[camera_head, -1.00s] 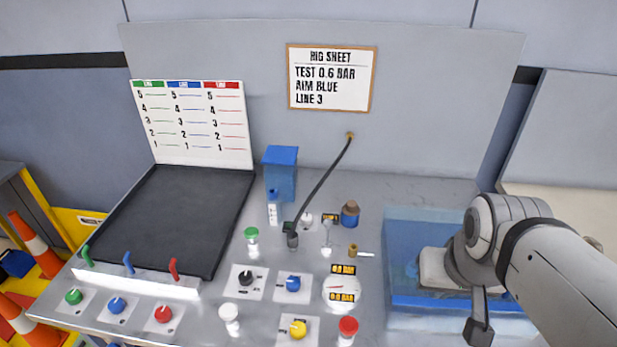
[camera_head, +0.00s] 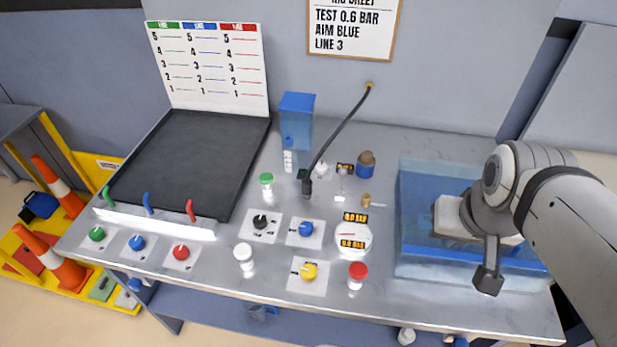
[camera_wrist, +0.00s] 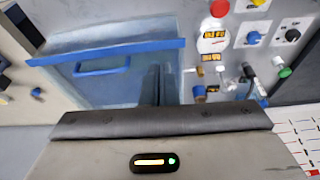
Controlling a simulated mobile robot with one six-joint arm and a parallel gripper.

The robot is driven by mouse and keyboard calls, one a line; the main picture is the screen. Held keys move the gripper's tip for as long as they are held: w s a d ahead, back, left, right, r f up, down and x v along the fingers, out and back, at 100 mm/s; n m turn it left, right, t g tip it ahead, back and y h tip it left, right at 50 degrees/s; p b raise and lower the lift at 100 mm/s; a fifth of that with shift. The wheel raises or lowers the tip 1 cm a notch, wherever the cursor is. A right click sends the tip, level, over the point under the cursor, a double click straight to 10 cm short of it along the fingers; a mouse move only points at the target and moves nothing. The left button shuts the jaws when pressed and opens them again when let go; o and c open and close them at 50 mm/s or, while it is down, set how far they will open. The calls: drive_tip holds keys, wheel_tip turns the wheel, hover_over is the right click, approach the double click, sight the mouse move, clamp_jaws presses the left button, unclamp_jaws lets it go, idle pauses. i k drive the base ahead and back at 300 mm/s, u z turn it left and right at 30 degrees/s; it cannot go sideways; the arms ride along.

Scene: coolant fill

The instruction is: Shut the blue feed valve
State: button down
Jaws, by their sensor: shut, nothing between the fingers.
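Two blue knobs show on the bench in the head view. One blue knob (camera_head: 137,242) sits on a white plate at the front left, between a green knob (camera_head: 96,233) and a red knob (camera_head: 181,252). The other blue knob (camera_head: 305,229) is on a plate mid-bench, beside a black knob (camera_head: 260,222); it seems to show in the wrist view (camera_wrist: 253,38). I cannot tell from labels which is the feed valve. My gripper (camera_head: 488,281) is shut and empty over the blue tank (camera_head: 425,262) at the right, far from both knobs.
Blue, green and red levers (camera_head: 148,204) stand behind the front-left knobs, before a black tray (camera_head: 180,150). A gauge (camera_head: 353,238), a yellow knob (camera_head: 309,271), and white (camera_head: 244,257) and red (camera_head: 357,274) capped posts stand mid-bench. A black hose (camera_head: 340,130) arches behind.

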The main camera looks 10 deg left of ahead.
sight(306, 229)
drive_tip(key=u, duration=0.1)
drive_tip(key=k, duration=0.55)
drive_tip(key=z, duration=2.45)
drive_tip(key=k, duration=1.25)
drive_tip(key=u, duration=1.8)
drive_tip(key=i, duration=0.75)
